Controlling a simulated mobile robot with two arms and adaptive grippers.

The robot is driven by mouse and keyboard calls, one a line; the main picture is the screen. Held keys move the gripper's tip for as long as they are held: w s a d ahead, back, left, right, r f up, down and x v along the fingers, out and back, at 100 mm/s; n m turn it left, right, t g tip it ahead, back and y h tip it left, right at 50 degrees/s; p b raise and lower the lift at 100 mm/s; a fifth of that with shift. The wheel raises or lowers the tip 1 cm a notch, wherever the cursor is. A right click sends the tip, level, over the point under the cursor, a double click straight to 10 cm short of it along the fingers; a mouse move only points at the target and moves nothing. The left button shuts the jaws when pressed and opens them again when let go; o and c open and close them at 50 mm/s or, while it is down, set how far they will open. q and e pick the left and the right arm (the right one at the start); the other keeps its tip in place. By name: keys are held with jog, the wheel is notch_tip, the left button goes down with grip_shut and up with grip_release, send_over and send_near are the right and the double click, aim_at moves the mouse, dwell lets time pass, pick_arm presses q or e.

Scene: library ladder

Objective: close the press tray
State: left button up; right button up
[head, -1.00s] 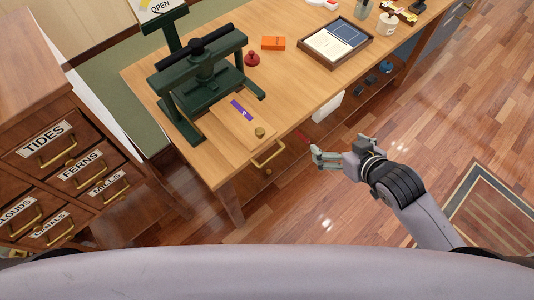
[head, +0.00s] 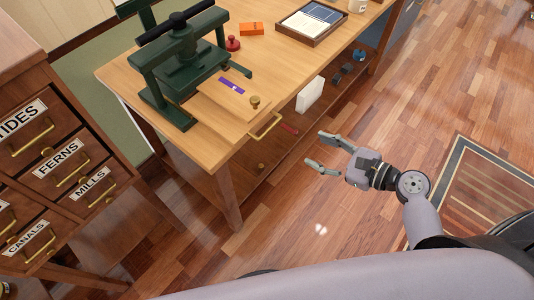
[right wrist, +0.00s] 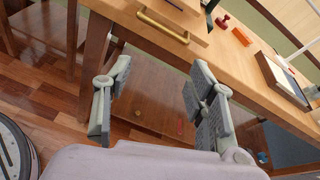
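The green press (head: 184,62) stands on the left end of the wooden table. My left gripper is not in view.
A red stamp (head: 233,44), an orange box (head: 251,29) and a framed tray (head: 312,22) lie farther along the table. A lower shelf (head: 262,160) runs under it. A labelled drawer cabinet (head: 50,165) stands at left. The floor before the table is clear.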

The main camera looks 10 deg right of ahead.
aim_at(273, 127)
jog(key=shift+s+d+f+m+t, duration=0.1)
jog(key=shift+s+d+m+t, duration=0.1)
jog(key=shift+m, duration=0.35)
jog(key=shift+s+d+f+m+t, duration=0.1)
jog(key=shift+m+t, duration=0.1)
jog(key=shift+m, duration=0.35)
jog(key=shift+c, duration=0.6)
jog(key=shift+r+m, duration=0.15)
jog(key=shift+m, duration=0.35)
jog(key=shift+c, duration=0.8)
jog(key=shift+w+a, duration=0.35)
jog(key=shift+w, duration=0.15)
jog(key=shift+c, duration=1.3)
jog(key=x, duration=0.3)
jog(key=shift+w+r, duration=0.1)
jog(key=shift+w, duration=0.15)
jog(key=shift+c, duration=1.3)
jog(key=p+x, duration=0.1)
jog(key=x, duration=0.7)
jog(key=shift+w+a, duration=0.2)
jog(key=shift+a, duration=0.1)
grip_shut()
jog(key=shift+w+a, duration=0.2)
jog(key=shift+w, duration=0.05)
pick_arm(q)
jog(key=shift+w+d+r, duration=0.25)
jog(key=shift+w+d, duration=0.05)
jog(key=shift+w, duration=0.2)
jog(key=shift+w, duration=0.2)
